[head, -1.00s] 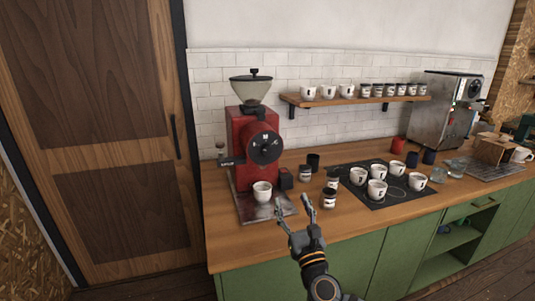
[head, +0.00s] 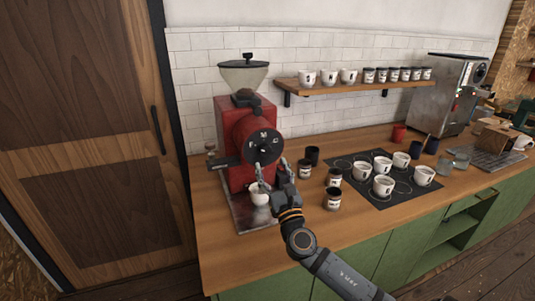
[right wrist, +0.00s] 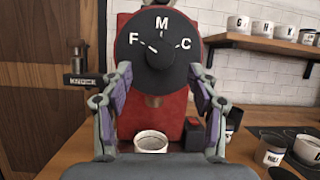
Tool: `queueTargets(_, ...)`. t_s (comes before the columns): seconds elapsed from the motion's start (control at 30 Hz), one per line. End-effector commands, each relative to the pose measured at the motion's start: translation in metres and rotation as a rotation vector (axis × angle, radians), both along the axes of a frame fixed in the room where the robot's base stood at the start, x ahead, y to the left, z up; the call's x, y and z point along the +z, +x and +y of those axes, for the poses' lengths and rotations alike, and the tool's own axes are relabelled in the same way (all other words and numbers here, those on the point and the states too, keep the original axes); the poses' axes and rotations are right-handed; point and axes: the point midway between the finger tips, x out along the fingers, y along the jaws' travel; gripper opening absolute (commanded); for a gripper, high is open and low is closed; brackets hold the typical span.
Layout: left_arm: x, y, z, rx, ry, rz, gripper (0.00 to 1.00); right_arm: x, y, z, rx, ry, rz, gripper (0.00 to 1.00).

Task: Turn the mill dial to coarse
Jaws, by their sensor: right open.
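The red mill (head: 228,115) stands on the counter at the left, with a pale hopper on top. Its round black dial (head: 264,140) faces forward and carries the letters F, M and C. In the right wrist view the dial (right wrist: 146,58) fills the upper middle, and the white mark at its centre knob (right wrist: 160,46) points toward F. My right gripper (head: 272,166) is open and empty just in front of the dial's lower part. In the right wrist view its fingers (right wrist: 158,76) stand apart at either side of the dial's lower edge. My left gripper is out of view.
A white cup (right wrist: 151,142) stands under the mill, partly behind my right gripper in the head view. Several jars and cups stand to the right, some on a black mat (head: 398,196). A wooden shelf (head: 350,85) of cups and jars hangs behind.

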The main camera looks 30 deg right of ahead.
Motion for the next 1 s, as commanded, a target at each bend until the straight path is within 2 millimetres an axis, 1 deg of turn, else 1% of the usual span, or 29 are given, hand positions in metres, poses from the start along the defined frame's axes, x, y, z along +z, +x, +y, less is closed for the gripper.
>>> queueTargets(0.03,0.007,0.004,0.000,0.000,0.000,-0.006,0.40,0.008,0.009,-0.003,-0.003,0.003,-0.003,0.60)
queueTargets(0.1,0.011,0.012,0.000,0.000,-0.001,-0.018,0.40,0.013,0.020,-0.006,-0.002,0.003,-0.002,0.60)
queueTargets(0.2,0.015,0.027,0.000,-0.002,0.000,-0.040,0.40,0.015,0.032,-0.009,-0.001,0.002,-0.001,0.60)
queueTargets(0.27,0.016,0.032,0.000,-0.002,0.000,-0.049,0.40,0.017,0.036,-0.010,0.000,0.002,-0.001,0.60)
queueTargets(0.37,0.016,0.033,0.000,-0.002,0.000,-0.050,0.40,0.017,0.039,-0.011,0.000,0.001,0.001,0.60)
queueTargets(0.57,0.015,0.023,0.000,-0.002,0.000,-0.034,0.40,0.016,0.040,-0.011,0.000,0.001,0.001,0.60)
queueTargets(0.67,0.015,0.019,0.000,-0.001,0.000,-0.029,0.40,0.016,0.040,-0.011,0.000,0.000,0.001,0.49)
queueTargets(0.9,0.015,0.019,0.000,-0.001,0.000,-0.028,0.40,0.016,0.039,-0.011,0.000,0.000,0.001,0.17)
queueTargets(1.0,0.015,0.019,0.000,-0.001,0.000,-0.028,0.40,0.016,0.039,-0.011,0.000,0.000,0.001,0.06)
